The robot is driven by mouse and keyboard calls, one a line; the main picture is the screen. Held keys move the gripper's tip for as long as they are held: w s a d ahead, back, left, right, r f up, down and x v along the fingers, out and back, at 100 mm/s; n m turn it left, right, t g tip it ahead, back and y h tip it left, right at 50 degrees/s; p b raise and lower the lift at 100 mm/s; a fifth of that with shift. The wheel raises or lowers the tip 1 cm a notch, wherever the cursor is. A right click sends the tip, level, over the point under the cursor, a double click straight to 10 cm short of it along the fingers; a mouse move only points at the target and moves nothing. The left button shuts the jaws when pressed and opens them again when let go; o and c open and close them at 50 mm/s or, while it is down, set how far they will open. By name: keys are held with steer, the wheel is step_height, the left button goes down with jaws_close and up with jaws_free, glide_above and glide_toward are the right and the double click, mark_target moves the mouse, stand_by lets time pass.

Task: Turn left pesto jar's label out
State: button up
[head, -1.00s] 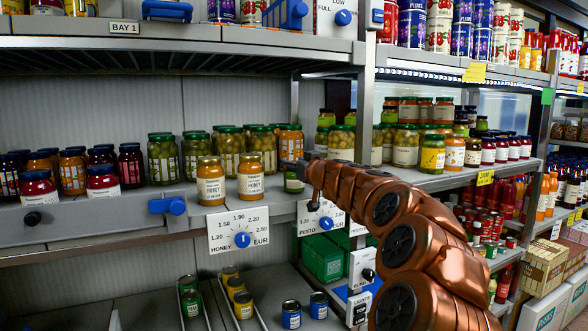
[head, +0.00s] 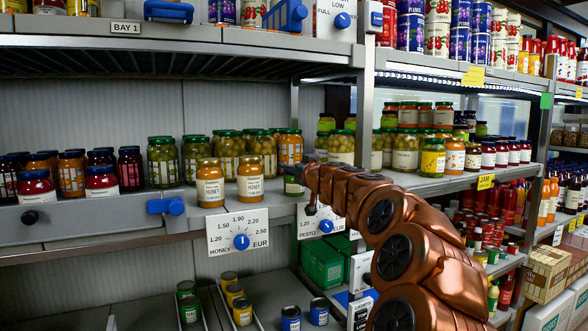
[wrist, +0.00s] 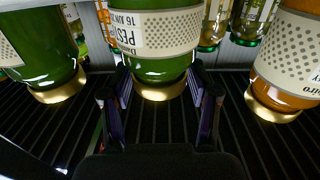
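A green pesto jar (wrist: 158,65) fills the top middle of the wrist view. Its pale label, with printed lettering toward its left side, faces my camera, and a gold band rings its lower end in the picture. My gripper (wrist: 158,88) has one finger at each side of this jar. The fingers are apart, but whether the pads press on the glass is unclear. In the head view the jar (head: 293,187) shows as a small green piece at the shelf front, just left of my gripper (head: 305,173), which hides much of it.
Another green jar (wrist: 38,55) stands to the left and an orange jar (wrist: 288,65) to the right in the wrist view. Two honey jars (head: 250,178) stand left of my gripper. A PESTO price dial (head: 325,224) hangs below. The ribbed shelf (wrist: 75,115) is bare between jars.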

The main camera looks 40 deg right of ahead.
steer(key=shift+o, duration=1.4)
steer(key=shift+s+a, duration=0.15)
steer(key=shift+s, duration=0.35)
steer(key=v, duration=1.1)
